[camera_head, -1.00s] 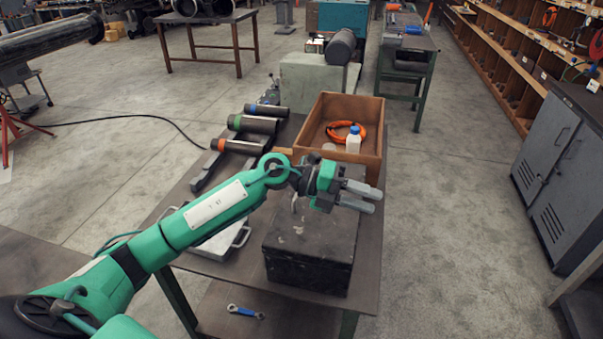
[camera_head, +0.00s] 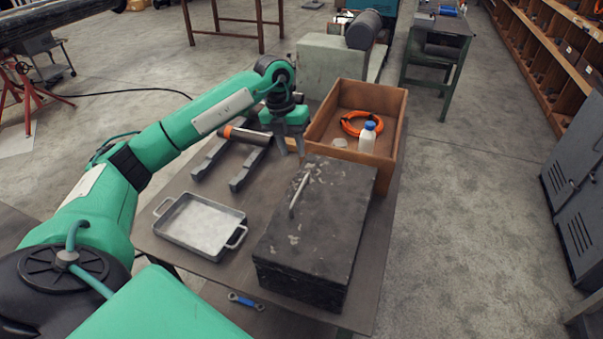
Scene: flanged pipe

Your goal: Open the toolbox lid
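The toolbox (camera_head: 335,235) is a dark, worn box with a flat lid and a thin light handle (camera_head: 299,195) on top. It stands on the table's right part and its lid is down. My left gripper (camera_head: 291,145) points down behind the toolbox's far left corner, near the wooden crate's left side. Its two fingers show apart with nothing seen between them. My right gripper is not in view.
A wooden crate (camera_head: 325,120) with an orange hose (camera_head: 361,124) and a white bottle (camera_head: 368,137) stands just behind the toolbox. A metal tray (camera_head: 200,222) lies to its left. A dark pipe with an orange band (camera_head: 246,134) rests on supports behind the tray.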

